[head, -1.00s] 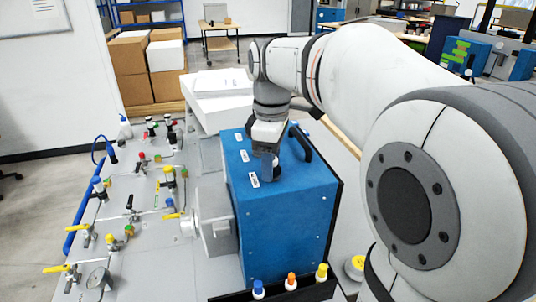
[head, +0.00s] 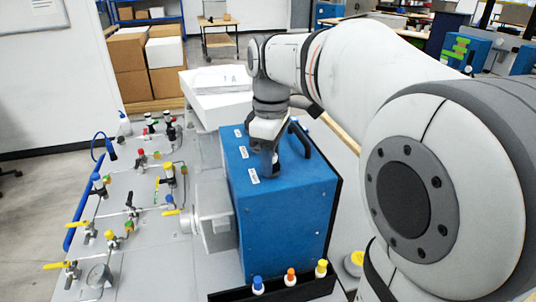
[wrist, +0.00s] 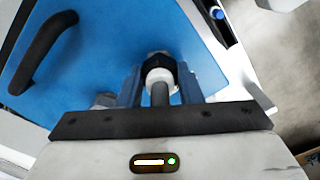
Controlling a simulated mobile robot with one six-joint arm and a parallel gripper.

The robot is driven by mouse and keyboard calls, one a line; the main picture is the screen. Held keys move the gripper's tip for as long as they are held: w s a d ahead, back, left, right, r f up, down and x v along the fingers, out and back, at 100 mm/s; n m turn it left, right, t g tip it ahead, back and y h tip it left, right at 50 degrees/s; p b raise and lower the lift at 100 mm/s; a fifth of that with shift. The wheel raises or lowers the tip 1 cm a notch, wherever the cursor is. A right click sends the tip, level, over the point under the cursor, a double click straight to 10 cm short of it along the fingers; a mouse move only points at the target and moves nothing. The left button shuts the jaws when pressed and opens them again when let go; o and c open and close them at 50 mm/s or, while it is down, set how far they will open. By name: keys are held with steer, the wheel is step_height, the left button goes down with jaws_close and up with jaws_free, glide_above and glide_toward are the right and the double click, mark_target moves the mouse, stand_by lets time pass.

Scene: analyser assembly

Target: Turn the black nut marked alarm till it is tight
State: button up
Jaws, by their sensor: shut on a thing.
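The black nut (wrist: 155,62) shows in the wrist view between my two fingers, around a white fitting (wrist: 160,76) with a grey stem. My gripper (wrist: 158,75) is shut on this nut, one finger on each side. In the head view my gripper (head: 269,172) points down at the top of the blue analyser box (head: 285,230), and the nut is hidden there. White labels (head: 253,176) lie along the left of the box top. Their print is too small to read, so I cannot confirm the alarm mark.
A black carry handle (wrist: 45,50) stands on the box top close to my gripper. A panel of valves and gauges (head: 130,235) lies to the left. Several small bottles (head: 290,278) with coloured caps stand in a black tray at the front.

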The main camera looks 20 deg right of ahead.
steer(key=m+p, duration=0.1)
steer(key=m, duration=0.5)
steer(key=shift+m, duration=0.3)
steer(key=m+p, duration=0.1)
steer(key=m, duration=0.9)
steer(key=shift+r+p, duration=0.1)
steer(key=shift+p, duration=0.25)
steer(key=m, duration=0.6)
steer(key=shift+m+p, duration=0.3)
steer(key=shift+p, duration=0.05)
steer(key=o, duration=0.9)
